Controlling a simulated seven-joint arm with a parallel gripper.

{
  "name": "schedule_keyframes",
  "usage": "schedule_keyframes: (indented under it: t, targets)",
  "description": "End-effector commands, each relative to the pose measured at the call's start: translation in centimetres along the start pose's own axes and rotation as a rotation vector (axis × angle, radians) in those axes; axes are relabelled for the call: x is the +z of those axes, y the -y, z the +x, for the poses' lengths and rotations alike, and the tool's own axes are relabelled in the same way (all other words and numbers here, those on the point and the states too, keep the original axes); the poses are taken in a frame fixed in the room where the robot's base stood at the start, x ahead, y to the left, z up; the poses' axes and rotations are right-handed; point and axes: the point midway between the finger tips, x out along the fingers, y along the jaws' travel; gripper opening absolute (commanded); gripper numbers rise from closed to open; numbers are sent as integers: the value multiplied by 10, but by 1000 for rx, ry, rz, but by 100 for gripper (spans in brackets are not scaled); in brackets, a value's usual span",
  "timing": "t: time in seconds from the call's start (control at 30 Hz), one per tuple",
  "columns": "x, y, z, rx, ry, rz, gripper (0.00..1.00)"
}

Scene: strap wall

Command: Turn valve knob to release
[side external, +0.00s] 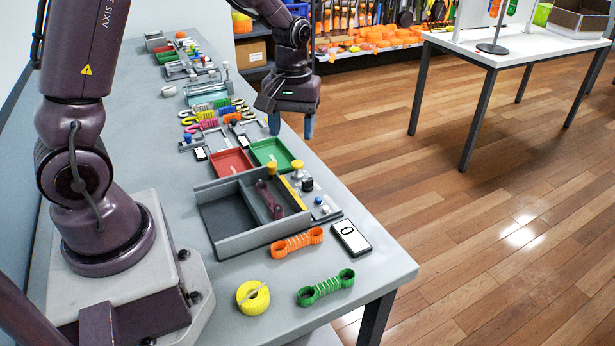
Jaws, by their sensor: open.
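My gripper (291,124) hangs pointing down over the right edge of the grey bench, its two blue fingertips apart and nothing seen between them. Several small knobs stand on fittings beside the grey tray, in front of the gripper: a yellow knob (297,165), an orange-yellow knob (271,168), a dark knob (307,184) and a blue-topped knob (318,201). I cannot tell which one is the valve knob. The gripper is above and beyond them, touching none.
The grey divided tray (222,190) holds a dark red strap piece (269,199). Red (231,161) and green (272,152) trays lie behind. Orange (298,242) and green (325,287) strap pieces, a yellow roll (252,297) and a display (350,238) lie in front. Bare bench surrounds them.

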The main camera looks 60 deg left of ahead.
Motion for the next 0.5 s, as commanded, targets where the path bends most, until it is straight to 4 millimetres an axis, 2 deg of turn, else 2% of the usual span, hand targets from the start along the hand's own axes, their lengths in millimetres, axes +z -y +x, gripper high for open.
schedule_keyframes:
  t: [0.03,0.1,0.2,0.3,0.5]
  targets:
    - [-14,0,17,-19,12,-92,55]
    - [-31,-1,33,-32,12,-221,55]
    - [-54,-5,49,-32,-5,-408,55]
    - [-68,-13,41,7,-40,-544,55]
    - [-70,-16,41,23,-47,-674,55]
